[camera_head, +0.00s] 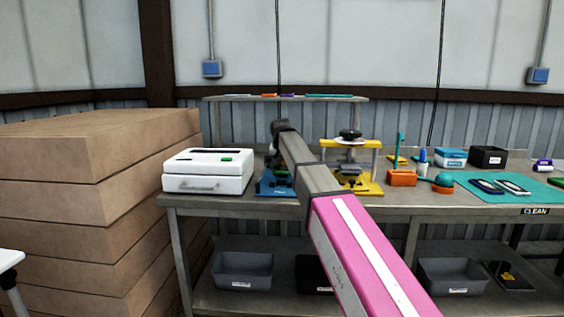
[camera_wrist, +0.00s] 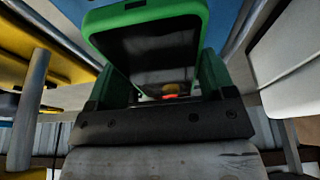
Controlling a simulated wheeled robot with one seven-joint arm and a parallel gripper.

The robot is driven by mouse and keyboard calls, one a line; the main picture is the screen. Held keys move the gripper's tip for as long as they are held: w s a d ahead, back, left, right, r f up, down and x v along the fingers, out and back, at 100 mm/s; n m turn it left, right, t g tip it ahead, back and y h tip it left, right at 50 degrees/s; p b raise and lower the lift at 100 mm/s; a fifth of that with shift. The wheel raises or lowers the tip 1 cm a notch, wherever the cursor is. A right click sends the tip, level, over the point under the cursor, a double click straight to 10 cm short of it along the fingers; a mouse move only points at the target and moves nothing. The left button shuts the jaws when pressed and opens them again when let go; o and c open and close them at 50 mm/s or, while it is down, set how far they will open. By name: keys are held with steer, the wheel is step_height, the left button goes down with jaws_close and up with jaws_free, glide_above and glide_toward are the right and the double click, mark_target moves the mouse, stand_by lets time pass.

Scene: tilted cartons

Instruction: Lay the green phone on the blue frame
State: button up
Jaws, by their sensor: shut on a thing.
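The green phone (camera_wrist: 150,45), with a green rim and a dark face, fills the top middle of the wrist view. My gripper (camera_wrist: 164,84) is shut on it, with one finger on each side. In the head view my forearm hides the gripper and most of the phone. The blue frame (camera_head: 272,187) stands on the bench between the white machine and the yellow stand, partly hidden by my arm. Blue surfaces show behind the phone in the wrist view. I cannot tell whether the phone touches the frame.
The white machine (camera_head: 207,171) is close on the left and the yellow stand (camera_head: 366,187) close on the right. Orange and blue items and a teal mat (camera_head: 470,195) lie farther right. Stacked cartons (camera_head: 90,210) stand left of the bench.

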steer(key=shift+f, duration=1.85)
steer(key=shift+f, duration=0.2)
steer(key=o, duration=1.1)
steer(key=v, duration=1.1)
steer(key=shift+f, duration=0.1)
